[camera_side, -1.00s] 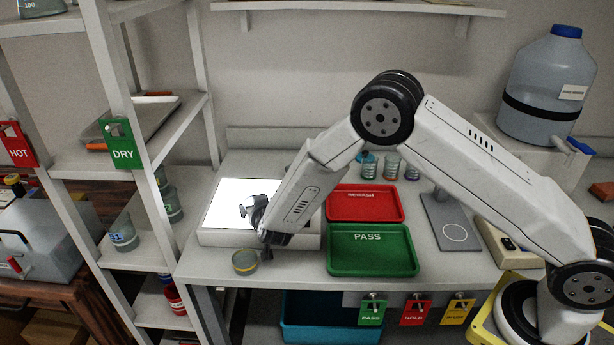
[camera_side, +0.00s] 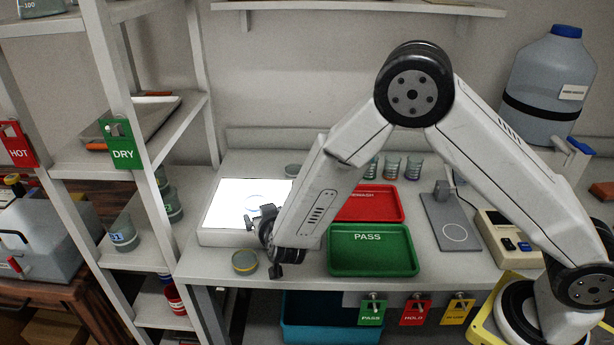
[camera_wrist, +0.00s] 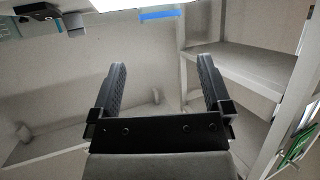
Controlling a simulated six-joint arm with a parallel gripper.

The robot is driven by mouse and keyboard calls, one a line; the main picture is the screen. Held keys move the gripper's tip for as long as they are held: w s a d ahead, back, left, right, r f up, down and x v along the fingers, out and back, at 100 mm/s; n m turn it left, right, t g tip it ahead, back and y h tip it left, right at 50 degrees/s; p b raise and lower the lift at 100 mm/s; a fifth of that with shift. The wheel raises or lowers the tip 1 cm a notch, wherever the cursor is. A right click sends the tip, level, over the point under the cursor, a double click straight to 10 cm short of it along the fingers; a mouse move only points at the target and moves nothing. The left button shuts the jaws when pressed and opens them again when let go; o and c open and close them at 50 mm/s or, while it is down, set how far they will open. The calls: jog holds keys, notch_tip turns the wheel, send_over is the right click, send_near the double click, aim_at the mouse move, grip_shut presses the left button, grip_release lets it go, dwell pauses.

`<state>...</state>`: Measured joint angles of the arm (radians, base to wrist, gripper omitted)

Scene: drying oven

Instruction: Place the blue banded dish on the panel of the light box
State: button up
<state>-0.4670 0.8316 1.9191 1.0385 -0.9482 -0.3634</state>
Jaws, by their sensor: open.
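A dish with a yellow band (camera_side: 244,262) stands on the bench just in front of the light box, close to my gripper. Another dish (camera_side: 293,170) is behind it. A red tray (camera_side: 372,204) and a green PASS tray (camera_side: 372,250) lie to the right. A shelf rack (camera_side: 150,150) stands left.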

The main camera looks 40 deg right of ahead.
dwell(0.4)
jog(key=s+d+r+n+g+y, duration=0.2)
jog(key=s+d+g, duration=0.3)
jog(key=s, duration=0.7)
jog(key=s+d+r+n+g+y, duration=0.2)
jog(key=s+d+g, duration=0.3)
jog(key=s, duration=0.6)
jog(key=shift+s+d+r+y, duration=0.45)
jog(key=shift+d+r, duration=0.3)
jog(key=shift+d, duration=0.4)
